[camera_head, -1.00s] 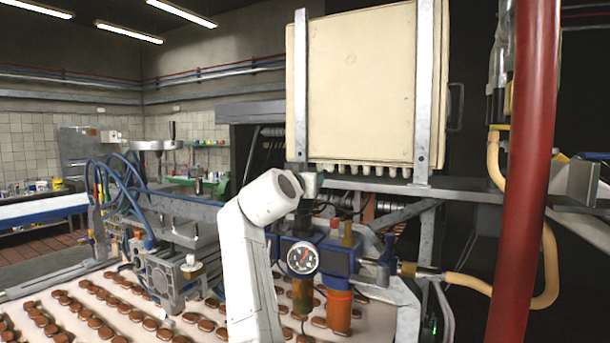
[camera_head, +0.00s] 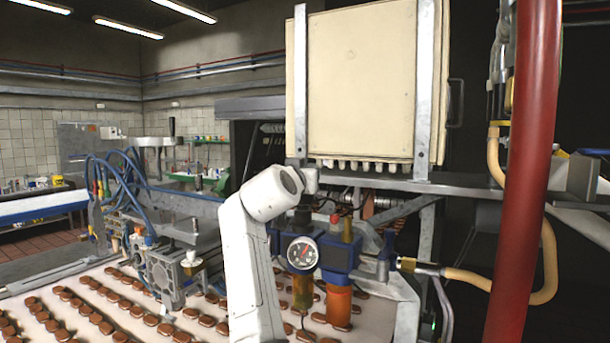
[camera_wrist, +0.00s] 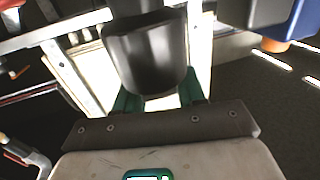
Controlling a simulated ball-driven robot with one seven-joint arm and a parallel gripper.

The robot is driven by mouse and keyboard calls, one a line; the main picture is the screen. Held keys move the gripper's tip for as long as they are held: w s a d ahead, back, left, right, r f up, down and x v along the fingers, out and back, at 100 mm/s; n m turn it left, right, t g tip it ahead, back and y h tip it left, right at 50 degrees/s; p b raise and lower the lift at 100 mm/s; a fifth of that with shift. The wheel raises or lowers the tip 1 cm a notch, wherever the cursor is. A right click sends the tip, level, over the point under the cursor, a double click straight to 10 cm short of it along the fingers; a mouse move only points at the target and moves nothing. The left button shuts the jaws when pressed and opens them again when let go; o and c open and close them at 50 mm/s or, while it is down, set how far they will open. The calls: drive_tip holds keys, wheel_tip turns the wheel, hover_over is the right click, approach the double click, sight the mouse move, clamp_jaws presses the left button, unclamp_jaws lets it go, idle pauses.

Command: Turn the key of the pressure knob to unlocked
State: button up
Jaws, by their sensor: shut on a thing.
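The dark grey, rounded pressure knob (camera_wrist: 147,50) fills the upper middle of the wrist view. My gripper (camera_wrist: 158,100) is shut on it, with green fingers on either side. In the head view the dark knob (camera_head: 302,214) stands above the blue regulator body (camera_head: 337,258), beside the round pressure gauge (camera_head: 303,252). My gripper also shows there (camera_head: 309,181), partly hidden by my white wrist. I cannot make out the key or its lock position in either view.
Orange bowls (camera_head: 338,303) hang under the regulator. A cream cabinet (camera_head: 360,85) on metal uprights is above and behind it. A red pole (camera_head: 525,170) stands at the right.

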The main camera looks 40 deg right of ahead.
drive_tip(key=shift+r+n+t, duration=0.15)
drive_tip(key=shift+n+t, duration=0.15)
drive_tip(key=shift+t, duration=0.1)
drive_tip(key=n+t+y+p, duration=0.1)
drive_tip(key=y, duration=0.1)
drive_tip(key=n+t+y+p, duration=0.1)
drive_tip(key=n+t+y, duration=0.1)
drive_tip(key=shift+w+a+r+t+p, duration=0.1)
drive_tip(key=shift+w+a+t+p, duration=0.05)
drive_tip(key=shift+t+p, duration=0.15)
drive_tip(key=shift+w+a+n+t+y, duration=0.15)
drive_tip(key=shift+n+t+y, duration=0.5)
drive_tip(key=shift+n+y, duration=0.4)
drive_tip(key=shift+a+n+t+y, duration=0.15)
drive_tip(key=shift+n+t+y, duration=0.55)
drive_tip(key=shift+y, duration=0.55)
drive_tip(key=shift+n+y, duration=0.25)
drive_tip(key=shift+y, duration=0.05)
drive_tip(key=o, duration=1)
drive_tip(key=shift+c, duration=0.2)
drive_tip(key=shift+f, duration=0.2)
drive_tip(key=b+v, duration=0.3)
drive_tip(key=v, duration=0.7)
drive_tip(key=shift+s+a, duration=0.2)
drive_tip(key=shift+s, duration=0.1)
